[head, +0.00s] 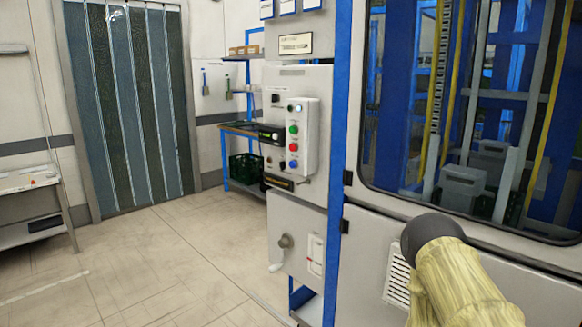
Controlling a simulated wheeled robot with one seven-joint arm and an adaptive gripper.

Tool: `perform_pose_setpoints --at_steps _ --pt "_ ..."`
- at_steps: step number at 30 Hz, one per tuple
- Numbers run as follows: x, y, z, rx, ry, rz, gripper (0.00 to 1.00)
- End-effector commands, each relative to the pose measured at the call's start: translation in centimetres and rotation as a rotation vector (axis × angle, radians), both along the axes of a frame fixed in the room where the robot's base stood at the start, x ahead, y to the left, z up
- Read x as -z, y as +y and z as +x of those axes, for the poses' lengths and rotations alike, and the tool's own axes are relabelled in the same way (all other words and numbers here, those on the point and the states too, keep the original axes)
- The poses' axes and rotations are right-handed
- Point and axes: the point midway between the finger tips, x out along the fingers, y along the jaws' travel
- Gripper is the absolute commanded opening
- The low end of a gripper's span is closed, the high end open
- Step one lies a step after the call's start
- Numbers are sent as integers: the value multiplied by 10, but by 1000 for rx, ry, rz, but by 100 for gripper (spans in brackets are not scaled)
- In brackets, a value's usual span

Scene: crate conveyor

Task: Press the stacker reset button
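A light grey push-button box (308,139) stands out from the control panel (283,79) left of the blue post. It carries a column of buttons: a green button (293,129), a red button (293,146) and a blue button (293,163). A bluish-white lit lamp or button (298,107) is at its top. The labels are too small to read, so I cannot tell which one is the stacker reset. Part of my arm, in a yellowish sleeve with a dark rounded joint, shows at the lower right, well apart from the box. My gripper does not show.
A blue post (338,140) stands between the box and a large framed window (470,120) of the machine. A lower cabinet (297,240) with a knob is under the panel. A workbench (240,128) stands behind. The floor (150,265) left of the panel is clear.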

Motion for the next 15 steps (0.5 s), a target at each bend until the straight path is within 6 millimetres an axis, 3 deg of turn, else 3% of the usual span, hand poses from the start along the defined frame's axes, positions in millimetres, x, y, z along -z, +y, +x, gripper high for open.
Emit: perform_pose_setpoints --at_steps 1,6,15 --pt "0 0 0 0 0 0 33" --pt "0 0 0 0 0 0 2" --pt "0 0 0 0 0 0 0"
